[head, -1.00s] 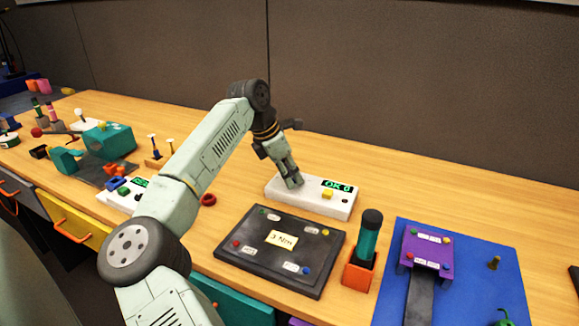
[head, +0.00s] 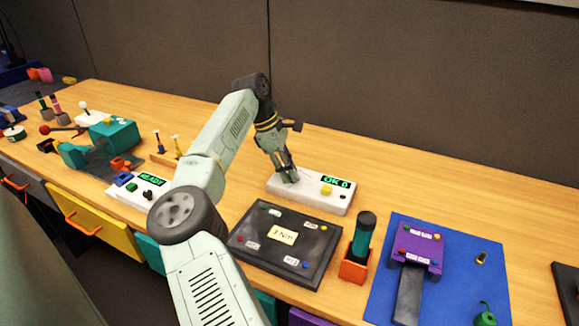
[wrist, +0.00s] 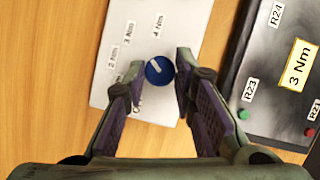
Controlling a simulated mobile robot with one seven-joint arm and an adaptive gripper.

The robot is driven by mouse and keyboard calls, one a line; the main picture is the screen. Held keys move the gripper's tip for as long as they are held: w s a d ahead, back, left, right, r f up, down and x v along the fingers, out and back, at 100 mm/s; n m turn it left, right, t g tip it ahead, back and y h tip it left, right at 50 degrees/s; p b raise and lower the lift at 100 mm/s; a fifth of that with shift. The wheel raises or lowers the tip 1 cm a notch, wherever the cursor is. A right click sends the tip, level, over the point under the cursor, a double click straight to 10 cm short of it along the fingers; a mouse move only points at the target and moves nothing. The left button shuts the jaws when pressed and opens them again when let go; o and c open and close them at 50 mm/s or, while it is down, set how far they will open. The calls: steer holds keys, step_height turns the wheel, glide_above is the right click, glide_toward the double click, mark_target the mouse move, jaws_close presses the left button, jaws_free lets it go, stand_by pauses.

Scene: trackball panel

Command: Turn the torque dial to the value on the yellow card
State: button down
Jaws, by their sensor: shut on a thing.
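The white box (head: 300,198) has a green display (head: 336,181) that appears to read "OK 0". In the wrist view its blue dial (wrist: 159,71) has a white mark lying up-left to down-right. Labels "2 Nm" (wrist: 113,58), "3 Nm" (wrist: 128,33) and "4 Nm" (wrist: 158,25) curve around it. My gripper (wrist: 159,75) is shut on the dial, one finger on each side; it also shows over the box's left end in the head view (head: 289,178). The yellow card (wrist: 299,62) reads "3 Nm" and lies on the dark panel (head: 262,258).
An orange holder (head: 354,267) with a dark-and-teal tool stands right of the dark panel. A blue mat (head: 470,265) with a purple block is farther right. Another white box (head: 135,193), its display reading "READY", is left. Bare wood (head: 430,175) lies right of the dial box.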

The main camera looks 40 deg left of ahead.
stand_by(0.3)
steer(key=c, duration=1.3)
jaws_free()
steer(key=shift+c, duration=0.2)
steer(key=v, duration=1.2)
